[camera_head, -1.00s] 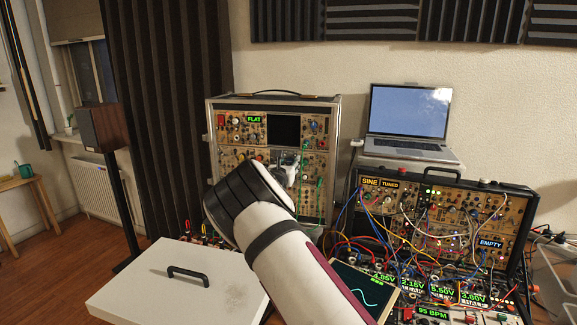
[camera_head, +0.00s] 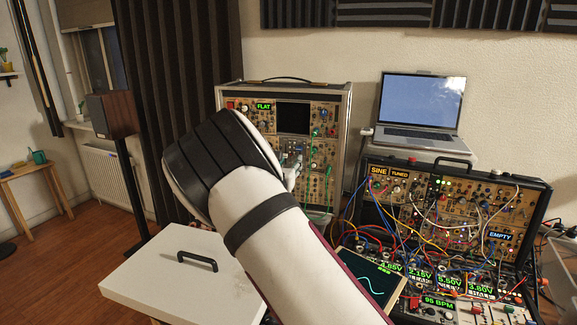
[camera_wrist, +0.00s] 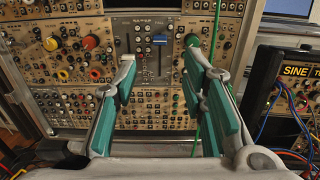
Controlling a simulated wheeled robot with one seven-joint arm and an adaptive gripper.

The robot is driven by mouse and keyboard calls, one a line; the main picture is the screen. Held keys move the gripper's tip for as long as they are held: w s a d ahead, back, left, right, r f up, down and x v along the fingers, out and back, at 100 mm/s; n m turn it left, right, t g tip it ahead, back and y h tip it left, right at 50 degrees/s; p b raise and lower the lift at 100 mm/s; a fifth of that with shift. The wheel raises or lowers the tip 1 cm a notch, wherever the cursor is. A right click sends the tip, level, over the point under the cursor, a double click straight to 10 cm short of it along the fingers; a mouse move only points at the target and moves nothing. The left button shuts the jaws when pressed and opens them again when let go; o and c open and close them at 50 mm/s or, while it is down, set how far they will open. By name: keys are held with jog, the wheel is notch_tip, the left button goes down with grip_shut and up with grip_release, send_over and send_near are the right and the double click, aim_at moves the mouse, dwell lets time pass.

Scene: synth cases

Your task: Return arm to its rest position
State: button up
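My arm (camera_head: 290,245) reaches up from the bottom of the head view, bent, its dark-banded elbow at the left. It hides most of my gripper; only a bit of grey shows past its right edge. In the wrist view my gripper (camera_wrist: 160,66) is open and empty, its two teal-padded fingers wide apart. It faces the upright synth case (camera_head: 345,125), whose panel fills much of the wrist view. A blue slider cap (camera_wrist: 160,40) shows between the fingertips, beyond them. I cannot tell the exact gap to the panel.
A green cable (camera_wrist: 195,138) hangs in front of the case, passing behind the right finger. A second case (camera_head: 455,215) with many patch cables stands at the right, a laptop (camera_head: 423,105) behind it. A white lid (camera_head: 165,285) lies at lower left. A speaker (camera_head: 113,114) stands farther left.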

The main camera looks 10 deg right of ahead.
jog(key=shift+s+a, duration=0.2)
jog(key=shift+s, duration=0.25)
jog(key=s+d+r+m+g+h, duration=0.35)
jog(key=s+d+m, duration=0.2)
jog(key=d, duration=0.25)
jog(key=s+d+r+m+g+y, duration=0.1)
jog(key=s+d+r+m+g, duration=0.1)
jog(key=s+d+m+g, duration=0.45)
jog(key=s+d+r+m+g+y, duration=0.1)
jog(key=s+d+r+m, duration=0.15)
jog(key=s+m, duration=0.85)
jog(key=s+a+m+y, duration=0.2)
jog(key=s+a, duration=0.3)
jog(key=s, duration=0.5)
jog(key=s+a+m+y, duration=0.3)
jog(key=s+a+y, duration=0.1)
jog(key=s, duration=0.6)
jog(key=s+a+m+y, duration=0.2)
jog(key=s+a+y, duration=0.2)
jog(key=s, duration=0.6)
jog(key=shift+a+f, duration=0.3)
jog(key=shift+a, duration=0.95)
